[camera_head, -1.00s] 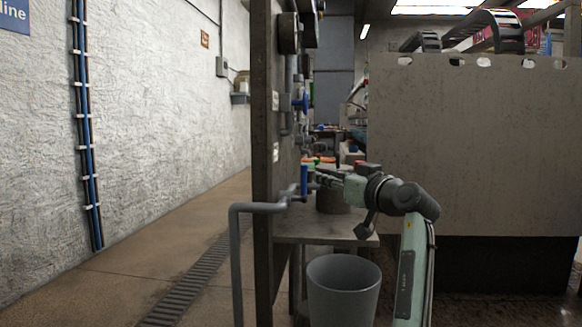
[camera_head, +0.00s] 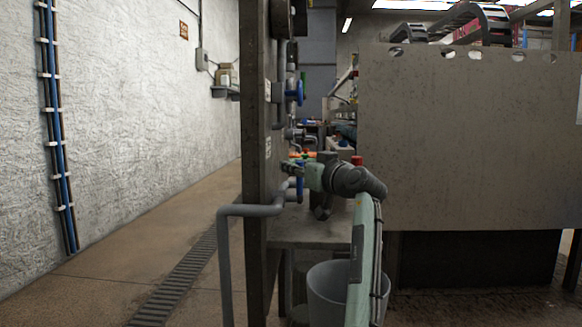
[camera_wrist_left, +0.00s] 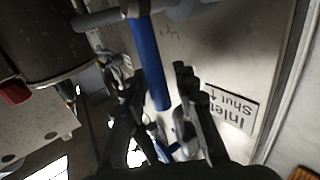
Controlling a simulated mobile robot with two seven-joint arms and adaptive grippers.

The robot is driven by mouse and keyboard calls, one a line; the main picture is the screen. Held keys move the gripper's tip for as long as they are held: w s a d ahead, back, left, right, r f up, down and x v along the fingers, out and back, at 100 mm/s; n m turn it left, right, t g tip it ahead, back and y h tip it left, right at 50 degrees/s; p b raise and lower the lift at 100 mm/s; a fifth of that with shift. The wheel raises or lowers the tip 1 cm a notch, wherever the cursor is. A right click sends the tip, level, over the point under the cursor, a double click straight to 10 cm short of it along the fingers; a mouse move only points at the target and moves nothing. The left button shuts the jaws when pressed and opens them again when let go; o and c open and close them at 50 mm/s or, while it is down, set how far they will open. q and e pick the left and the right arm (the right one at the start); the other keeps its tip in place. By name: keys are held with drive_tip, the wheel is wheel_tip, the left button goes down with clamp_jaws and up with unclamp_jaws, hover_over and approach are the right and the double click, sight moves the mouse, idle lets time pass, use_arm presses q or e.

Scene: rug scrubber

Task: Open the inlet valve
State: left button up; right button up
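The inlet valve's long blue lever handle (camera_wrist_left: 150,62) hangs from a grey pipe in the left wrist view. A white label reading "Inlet" and "Shut" (camera_wrist_left: 231,111) is upside down beside it. My left gripper (camera_wrist_left: 158,88) has its dark fingers apart, one on each side of the lever's lower part. I see a gap on the label side; contact on the other side is unclear. In the head view the lever (camera_head: 300,190) hangs by the panel's edge, and my left gripper (camera_head: 298,172) is close to it, partly hidden. My right gripper is out of view.
A dark upright panel (camera_head: 256,120) carries pipes and a blue handwheel (camera_head: 299,93). A bent grey pipe (camera_head: 240,211) sticks out left. A large metal tank (camera_head: 470,140) is at right. The floor at left is clear.

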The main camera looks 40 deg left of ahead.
use_arm(q)
drive_tip(key=shift+x, duration=1)
drive_tip(key=shift+c, duration=0.4)
clamp_jaws()
